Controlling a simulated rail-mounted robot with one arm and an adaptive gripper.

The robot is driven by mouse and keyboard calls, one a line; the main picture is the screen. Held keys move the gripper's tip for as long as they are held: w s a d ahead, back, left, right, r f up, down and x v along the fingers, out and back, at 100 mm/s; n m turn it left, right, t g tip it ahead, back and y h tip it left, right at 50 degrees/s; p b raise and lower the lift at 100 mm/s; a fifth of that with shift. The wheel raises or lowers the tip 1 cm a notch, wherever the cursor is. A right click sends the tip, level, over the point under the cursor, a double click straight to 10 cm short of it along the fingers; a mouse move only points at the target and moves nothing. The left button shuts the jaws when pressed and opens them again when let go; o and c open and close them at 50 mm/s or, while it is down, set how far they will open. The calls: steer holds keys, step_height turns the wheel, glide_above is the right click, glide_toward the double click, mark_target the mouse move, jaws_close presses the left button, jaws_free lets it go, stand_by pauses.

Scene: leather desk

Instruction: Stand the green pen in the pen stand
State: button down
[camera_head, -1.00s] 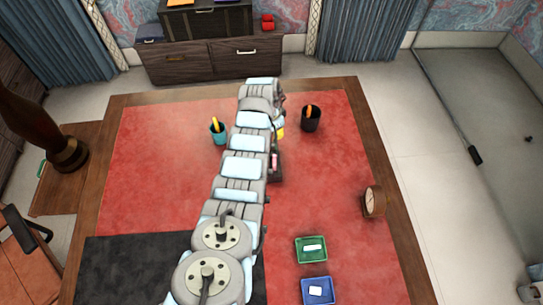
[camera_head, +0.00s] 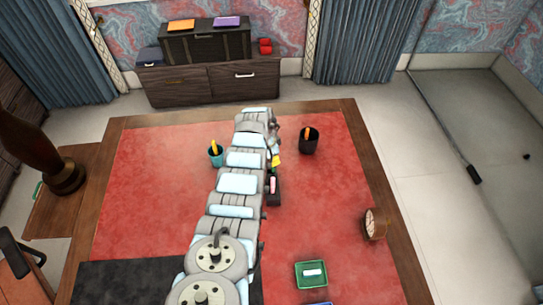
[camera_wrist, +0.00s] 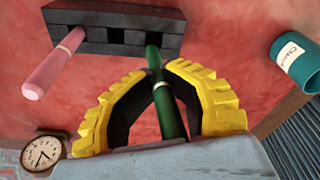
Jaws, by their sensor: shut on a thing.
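My gripper (camera_wrist: 160,112) has yellow ribbed fingers, shut on the green pen (camera_wrist: 168,105) in the wrist view. The pen's far end overlaps the dark pen stand (camera_wrist: 85,18) near its right-hand opening; I cannot tell whether it is inside the hole or only in front of it. A pink pen (camera_wrist: 55,62) stands in the left part of the stand. In the head view, my gripper (camera_head: 276,160) is just beyond the pen stand (camera_head: 274,201), and the pink pen (camera_head: 272,184) shows beside my arm. The green pen is hidden there.
A teal cup (camera_head: 215,157) holds a yellow item left of my arm. A black cup (camera_head: 309,145) holds an orange item to the right. A clock (camera_head: 374,224) and a green tray (camera_head: 311,286) are nearer on the right. The red desk top between them is clear.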

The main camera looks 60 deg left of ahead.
steer(key=c, duration=1.2)
jaws_free()
steer(key=shift+s+d+f, duration=0.3)
steer(key=shift+f, duration=0.1)
steer(key=shift+o, duration=0.2)
steer(key=shift+w+a+r, duration=0.15)
steer(key=shift+a+r, duration=0.1)
steer(key=shift+r, duration=0.3)
step_height(320, 180, up, 11)
steer(key=s, duration=0.1)
steer(key=shift+s+f, duration=0.2)
steer(key=shift+s, duration=0.1)
steer(key=shift+o, duration=0.9)
steer(key=shift+s+d+r, duration=0.1)
steer(key=shift+r, duration=0.25)
